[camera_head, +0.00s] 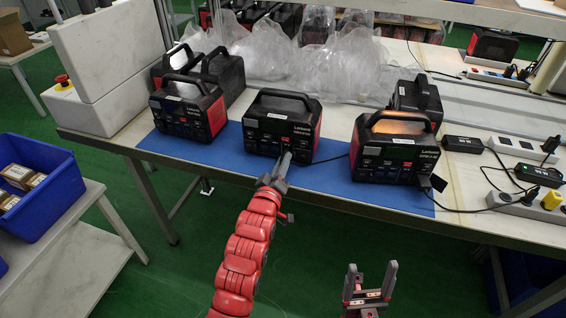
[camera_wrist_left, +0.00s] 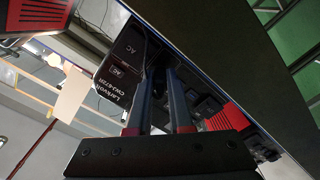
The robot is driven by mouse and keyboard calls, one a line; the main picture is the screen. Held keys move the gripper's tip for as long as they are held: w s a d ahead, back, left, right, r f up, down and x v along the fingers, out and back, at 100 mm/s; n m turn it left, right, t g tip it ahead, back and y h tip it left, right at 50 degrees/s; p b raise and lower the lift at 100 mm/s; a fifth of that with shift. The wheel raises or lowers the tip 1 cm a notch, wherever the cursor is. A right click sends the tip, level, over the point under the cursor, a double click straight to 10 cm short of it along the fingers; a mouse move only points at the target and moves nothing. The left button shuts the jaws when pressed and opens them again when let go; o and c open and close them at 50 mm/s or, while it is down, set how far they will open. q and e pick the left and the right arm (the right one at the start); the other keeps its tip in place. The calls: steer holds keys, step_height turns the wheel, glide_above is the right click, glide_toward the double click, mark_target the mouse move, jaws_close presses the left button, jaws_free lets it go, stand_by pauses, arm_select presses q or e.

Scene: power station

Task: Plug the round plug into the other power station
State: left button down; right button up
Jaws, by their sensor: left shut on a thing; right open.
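Three red-and-black power stations stand in a row on a blue mat (camera_head: 330,184): the left one (camera_head: 175,110), the middle one (camera_head: 266,132) and the right one (camera_head: 372,158). My left gripper (camera_head: 285,160) is at the lower front of the middle station. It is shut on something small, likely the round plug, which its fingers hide. A thin black cable runs from there rightward toward the right station. In the left wrist view my fingers (camera_wrist_left: 164,75) reach a dark station face (camera_wrist_left: 118,78); whether the plug is seated cannot be told. My right gripper (camera_head: 371,270) is open and empty, in front of the table.
More power stations (camera_head: 228,72) stand behind the row. A black plug (camera_head: 430,184) sits at the right station's lower right corner, its cable running to a power strip (camera_head: 517,208). Adapters (camera_head: 462,144) and cables crowd the right. Clear plastic wrap (camera_head: 330,60) lies behind. A blue crate (camera_head: 42,195) is left.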

arm_select(q)
steer(key=shift+w, duration=0.15)
steer(key=c, duration=0.7)
jaws_free()
steer(key=shift+c, duration=0.2)
steer(key=p+v, duration=0.1)
steer(key=v, duration=1.6)
